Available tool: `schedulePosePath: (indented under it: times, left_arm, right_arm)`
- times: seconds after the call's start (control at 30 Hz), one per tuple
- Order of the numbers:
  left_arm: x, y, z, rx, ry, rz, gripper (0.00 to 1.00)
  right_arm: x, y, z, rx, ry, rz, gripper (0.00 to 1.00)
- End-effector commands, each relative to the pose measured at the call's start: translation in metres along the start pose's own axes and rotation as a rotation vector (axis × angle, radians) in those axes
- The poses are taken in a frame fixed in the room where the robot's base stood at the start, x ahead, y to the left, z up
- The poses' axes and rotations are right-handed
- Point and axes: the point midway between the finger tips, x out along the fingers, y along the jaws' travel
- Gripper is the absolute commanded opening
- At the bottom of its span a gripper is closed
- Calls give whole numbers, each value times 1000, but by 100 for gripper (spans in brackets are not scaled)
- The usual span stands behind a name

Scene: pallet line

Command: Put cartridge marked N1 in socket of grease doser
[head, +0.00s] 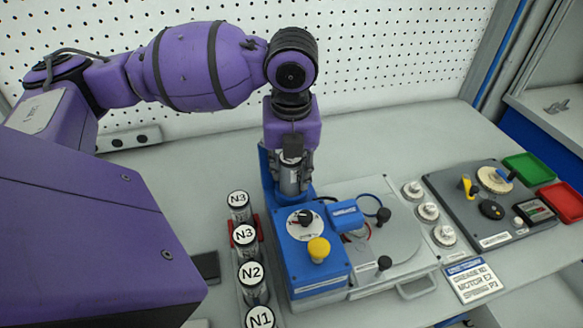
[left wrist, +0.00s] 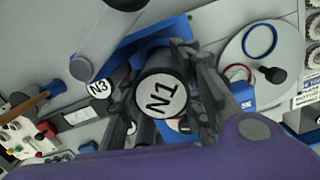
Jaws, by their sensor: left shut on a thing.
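My left gripper (head: 291,165) is shut on a cartridge (head: 289,183), held upright at the back of the blue grease doser (head: 312,268). The doser's blue back column (head: 267,172) rises beside the gripper. The cartridge's lower end and the socket are not clear, so I cannot tell whether it is seated. My right gripper is not in view.
A rack left of the doser holds cartridges marked N3 (head: 239,201), N3 (head: 245,236), N2 (head: 252,275) and N1 (head: 260,318). The doser has a yellow knob (head: 318,249). A grey panel (head: 470,215), a sign (head: 474,280), and green (head: 528,167) and red (head: 562,202) trays are at right.

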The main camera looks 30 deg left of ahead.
Motion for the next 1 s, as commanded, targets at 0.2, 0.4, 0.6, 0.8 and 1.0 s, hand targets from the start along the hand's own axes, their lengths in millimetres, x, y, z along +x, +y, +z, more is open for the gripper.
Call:
schedulePosePath:
  times: [0.2,0.4,0.6,0.8,1.0]
  left_arm:
    - [1,0,-1,1,0,0,36]
    - [1,0,-1,1,0,0,52]
    - [0,0,-1,0,0,0,52]
    - [-17,0,1,0,-4,-3,52]
    - [-61,-1,1,0,-7,-7,52]
  right_arm:
    - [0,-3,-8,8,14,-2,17]
    - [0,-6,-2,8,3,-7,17]
    - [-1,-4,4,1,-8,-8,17]
    - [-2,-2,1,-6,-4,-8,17]
    - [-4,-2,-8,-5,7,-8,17]
